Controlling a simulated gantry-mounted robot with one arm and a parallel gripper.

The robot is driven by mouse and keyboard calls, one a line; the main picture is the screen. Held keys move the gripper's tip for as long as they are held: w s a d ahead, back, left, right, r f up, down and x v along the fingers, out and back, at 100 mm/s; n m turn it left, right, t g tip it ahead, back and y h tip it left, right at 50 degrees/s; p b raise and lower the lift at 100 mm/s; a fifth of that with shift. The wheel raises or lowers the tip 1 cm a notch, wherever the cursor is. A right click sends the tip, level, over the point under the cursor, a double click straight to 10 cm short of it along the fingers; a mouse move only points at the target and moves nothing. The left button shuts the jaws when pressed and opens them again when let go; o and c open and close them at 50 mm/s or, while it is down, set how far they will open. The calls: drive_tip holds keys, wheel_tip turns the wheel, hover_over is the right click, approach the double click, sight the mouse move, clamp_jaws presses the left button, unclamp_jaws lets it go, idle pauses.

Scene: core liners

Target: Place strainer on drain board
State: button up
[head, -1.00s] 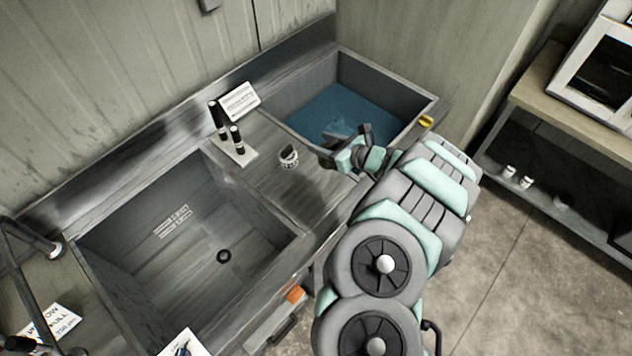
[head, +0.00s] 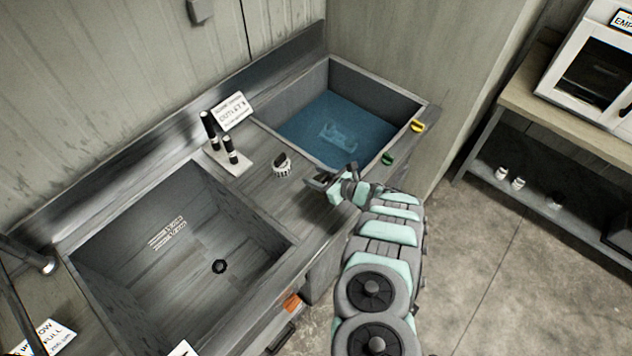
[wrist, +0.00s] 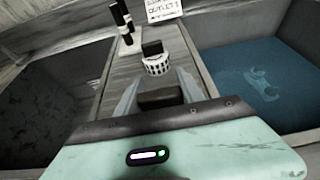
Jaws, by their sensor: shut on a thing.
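My gripper (head: 319,182) is low over the right part of the drain board (head: 255,190), the strip between the two basins. In the wrist view my gripper (wrist: 158,90) has its two pale fingers on either side of a dark brown, blocky thing, which seems to be the strainer (wrist: 160,98). Its full shape is hidden, and I cannot tell whether it touches the board. A white, black-marked round piece with a black top (head: 281,167) stands on the board just beyond my fingers; it also shows in the wrist view (wrist: 156,65).
The left basin (head: 150,265) is empty with a dark drain. The right basin (head: 335,125) holds blue water and a pale shape. A stand with black upright pieces (head: 228,155) and a sign (head: 235,110) are behind. Yellow (head: 417,126) and green (head: 388,159) pieces sit on the right rim.

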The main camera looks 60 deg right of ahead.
wheel_tip(320, 180, down, 3)
drive_tip(key=shift+s+f, duration=0.1)
drive_tip(key=shift+a+f+b, duration=0.1)
drive_tip(key=shift+f+b, duration=0.1)
drive_tip(key=shift+b, duration=0.1)
drive_tip(key=shift+f+b, duration=0.25)
drive_tip(key=shift+b, duration=0.05)
drive_tip(key=o, duration=1.5)
drive_tip(key=shift+r, duration=0.1)
drive_tip(key=shift+c, duration=0.2)
drive_tip(key=shift+r, duration=0.15)
drive_tip(key=shift+r+p, duration=0.15)
drive_tip(key=shift+p, duration=0.3)
drive_tip(key=v, duration=1.1)
drive_tip(key=shift+s, duration=0.35)
drive_tip(key=shift+a, duration=0.1)
